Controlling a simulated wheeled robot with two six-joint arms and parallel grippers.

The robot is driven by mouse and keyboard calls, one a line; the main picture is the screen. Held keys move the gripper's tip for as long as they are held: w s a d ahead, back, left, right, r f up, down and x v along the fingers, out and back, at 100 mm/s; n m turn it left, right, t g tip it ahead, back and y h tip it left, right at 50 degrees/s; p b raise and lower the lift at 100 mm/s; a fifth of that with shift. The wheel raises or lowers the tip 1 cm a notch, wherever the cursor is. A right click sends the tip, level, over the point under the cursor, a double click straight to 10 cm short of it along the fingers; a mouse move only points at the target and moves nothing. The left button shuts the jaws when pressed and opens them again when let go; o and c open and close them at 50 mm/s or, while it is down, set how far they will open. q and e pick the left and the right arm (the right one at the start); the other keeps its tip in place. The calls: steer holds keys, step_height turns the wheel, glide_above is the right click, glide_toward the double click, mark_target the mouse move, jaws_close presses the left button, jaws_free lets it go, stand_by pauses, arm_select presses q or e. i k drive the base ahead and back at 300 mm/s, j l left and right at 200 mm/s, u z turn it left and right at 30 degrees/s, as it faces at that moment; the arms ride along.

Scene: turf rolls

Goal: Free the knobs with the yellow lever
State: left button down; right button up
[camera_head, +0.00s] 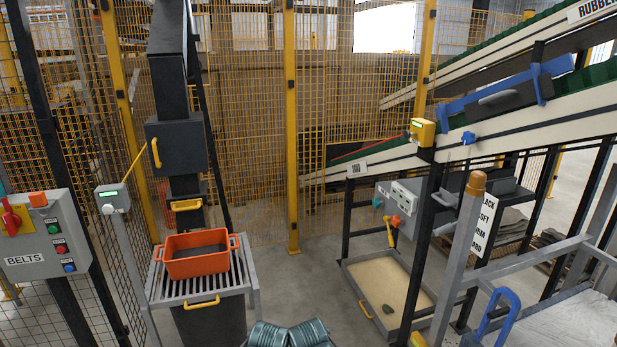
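A grey control box (398,198) with a white panel is mounted under the conveyor, right of centre. A yellow lever (389,234) hangs down at its lower left. Small knobs sit beside it, a teal one (377,202) at the left and an orange one (396,221) below the panel. The details of how the lever and knobs are linked are too small to tell. Neither of my grippers is in view.
A sand tray (362,305) lies on the floor below the box. A dark post (427,240) and grey railing (530,262) stand to the right. An orange crate (196,265) sits on a slatted stand. A BELTS panel (40,240) is at the left.

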mark_target(390, 235)
steer(key=i+j+z, duration=0.2)
steer(key=i+z, duration=0.25)
steer(key=i, duration=0.3)
steer(key=i+j+z, duration=0.45)
steer(key=i, duration=0.3)
steer(key=i+j+z, duration=0.45)
steer(key=i+j, duration=0.15)
steer(key=j, duration=0.1)
